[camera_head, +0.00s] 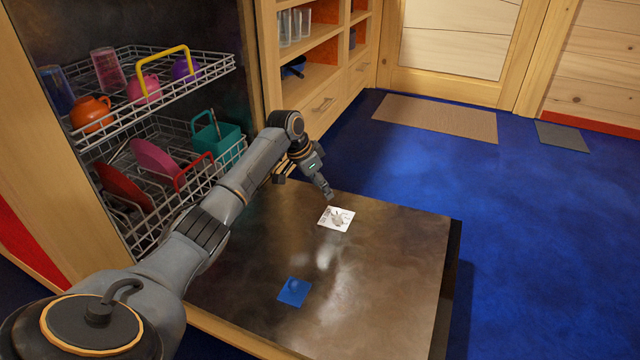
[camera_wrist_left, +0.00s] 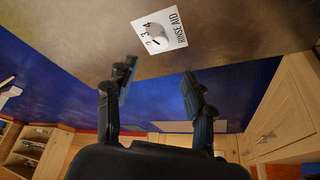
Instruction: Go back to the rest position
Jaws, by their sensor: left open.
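My left gripper (camera_head: 328,190) hangs above the dishwasher's open door (camera_head: 390,265), close to the white rinse aid label with its dial (camera_head: 337,218). In the left wrist view its two fingers (camera_wrist_left: 158,90) are apart with nothing between them, and the rinse aid label (camera_wrist_left: 160,29) lies beyond the fingertips. My left arm reaches in from the lower left across the door. My right gripper does not show in either view.
An upper rack (camera_head: 150,95) holds cups and mugs. A lower rack (camera_head: 165,165) holds red and pink plates and a teal caddy (camera_head: 217,135). A blue square (camera_head: 294,291) lies on the door. Open shelves (camera_head: 310,60) stand behind.

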